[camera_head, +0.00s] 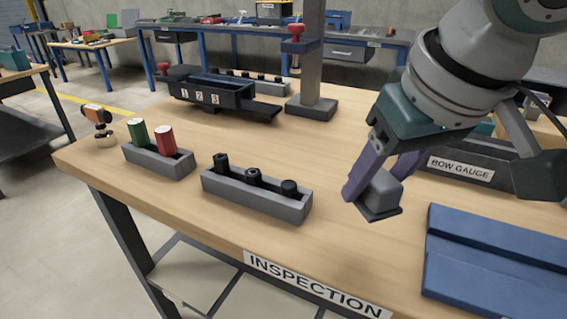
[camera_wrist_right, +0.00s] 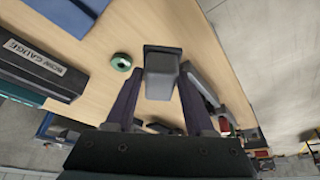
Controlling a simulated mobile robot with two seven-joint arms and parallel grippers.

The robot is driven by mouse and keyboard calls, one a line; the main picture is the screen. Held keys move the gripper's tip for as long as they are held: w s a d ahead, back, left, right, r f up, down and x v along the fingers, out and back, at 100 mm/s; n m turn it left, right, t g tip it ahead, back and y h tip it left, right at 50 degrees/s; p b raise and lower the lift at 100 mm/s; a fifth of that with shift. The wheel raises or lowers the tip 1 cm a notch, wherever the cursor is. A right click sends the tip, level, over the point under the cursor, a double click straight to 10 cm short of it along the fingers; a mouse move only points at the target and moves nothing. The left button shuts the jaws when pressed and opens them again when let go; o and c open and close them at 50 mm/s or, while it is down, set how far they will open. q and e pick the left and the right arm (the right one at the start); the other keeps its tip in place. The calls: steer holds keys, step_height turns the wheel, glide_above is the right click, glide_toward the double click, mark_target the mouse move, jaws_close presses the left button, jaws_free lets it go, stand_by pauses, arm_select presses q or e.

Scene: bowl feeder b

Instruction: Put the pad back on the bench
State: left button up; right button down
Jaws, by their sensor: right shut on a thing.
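The grey pad (camera_head: 383,195), a block with a darker flat base, is between the purple fingers of my right gripper (camera_head: 372,188). The gripper is shut on it. The pad is over the front right part of the wooden bench (camera_head: 150,218); I cannot tell whether its base touches the top. In the right wrist view the pad (camera_wrist_right: 162,75) sits between the fingertips of the right gripper (camera_wrist_right: 160,88), its dark base facing away. My left gripper is not in view.
A blue ridged block (camera_head: 495,262) lies right of the pad. A grey holder (camera_head: 255,200) with black pegs stands left. A green ring (camera_wrist_right: 122,62) lies near the pad in the wrist view. Bench between holder and blue block is clear.

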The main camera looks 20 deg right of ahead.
mark_target(353, 242)
step_height(353, 242, down, 8)
steer(key=shift+r+b, duration=0.1)
steer(key=shift+b, duration=0.75)
steer(key=shift+f, duration=0.3)
steer(key=shift+f, duration=0.1)
steer(key=shift+c, duration=1.3)
jaws_free()
